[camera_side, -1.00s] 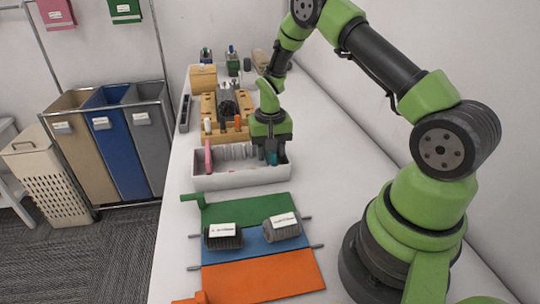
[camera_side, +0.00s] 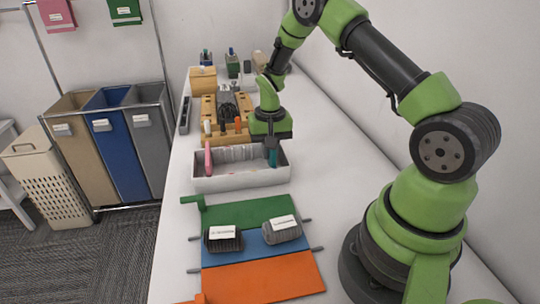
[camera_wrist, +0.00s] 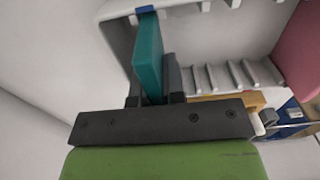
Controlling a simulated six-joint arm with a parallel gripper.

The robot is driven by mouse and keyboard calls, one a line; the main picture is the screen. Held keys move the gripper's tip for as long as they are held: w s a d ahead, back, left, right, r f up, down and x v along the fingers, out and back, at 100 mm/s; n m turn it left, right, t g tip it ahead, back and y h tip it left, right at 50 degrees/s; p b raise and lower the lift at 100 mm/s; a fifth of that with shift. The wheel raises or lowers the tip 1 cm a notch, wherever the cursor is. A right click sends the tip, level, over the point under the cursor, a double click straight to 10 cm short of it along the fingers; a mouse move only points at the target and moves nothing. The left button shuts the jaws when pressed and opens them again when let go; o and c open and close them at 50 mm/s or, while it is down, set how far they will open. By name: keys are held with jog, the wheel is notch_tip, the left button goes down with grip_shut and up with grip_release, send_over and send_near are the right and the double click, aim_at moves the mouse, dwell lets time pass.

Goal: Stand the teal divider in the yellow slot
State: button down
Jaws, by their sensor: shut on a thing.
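The teal divider (camera_side: 273,157) stands on edge at the right end of the white box (camera_side: 240,182). In the wrist view the teal divider (camera_wrist: 148,55) is held between the dark fingers of my gripper (camera_wrist: 155,88), beside a blue mark (camera_wrist: 146,10) on the box. In the side view my gripper (camera_side: 271,144) is above the box's right end, shut on the divider. Its lower edge is hidden behind the box's front wall, so I cannot tell whether it touches the floor. I cannot make out a yellow slot.
A pink divider (camera_side: 208,159) stands at the box's left end, with several pale ribs (camera_side: 236,153) between. A wooden tool rack (camera_side: 212,130) is behind. In front lies a green, blue and orange mat (camera_side: 262,278) with two labelled grey things (camera_side: 223,239). Bare table lies right of the box.

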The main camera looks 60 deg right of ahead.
jog(key=shift+n, duration=0.3)
notch_tip(320, 180, up, 8)
jog(key=shift+w+a+f, duration=0.1)
jog(key=shift+w+f, duration=0.05)
jog(key=w+a+n, duration=0.3)
jog(key=n, duration=0.5)
notch_tip(320, 180, down, 9)
jog(key=shift+w+a+f, duration=0.1)
jog(key=shift+f, duration=0.05)
jog(key=c, duration=1.2)
grip_release()
jog(key=shift+f, duration=0.15)
